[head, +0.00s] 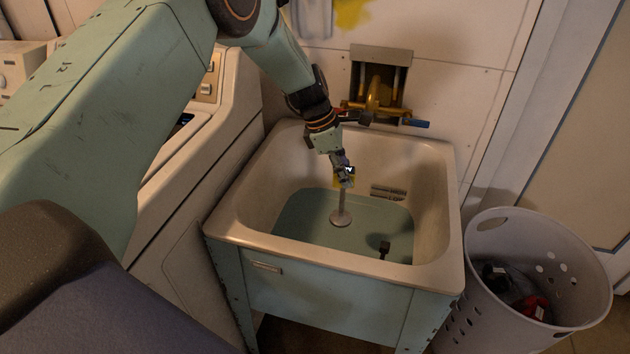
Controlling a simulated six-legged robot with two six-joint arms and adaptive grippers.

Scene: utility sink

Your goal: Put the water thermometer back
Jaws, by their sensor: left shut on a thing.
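My left gripper (345,177) reaches down into the utility sink (223,214) from the upper left and is shut. It holds a slim pale upright piece (344,204) that ends below in a round pale disc, with a yellow part at the fingers. I take this to be the water thermometer; its face cannot be read. The disc is at or near the surface of the greenish water (300,215), and I cannot tell whether it touches. My right gripper is not in view.
A brass faucet (377,96) with red and blue handles is on the back wall. A white perforated basket (480,257) stands right of the sink. A washer-like appliance (195,170) stands left.

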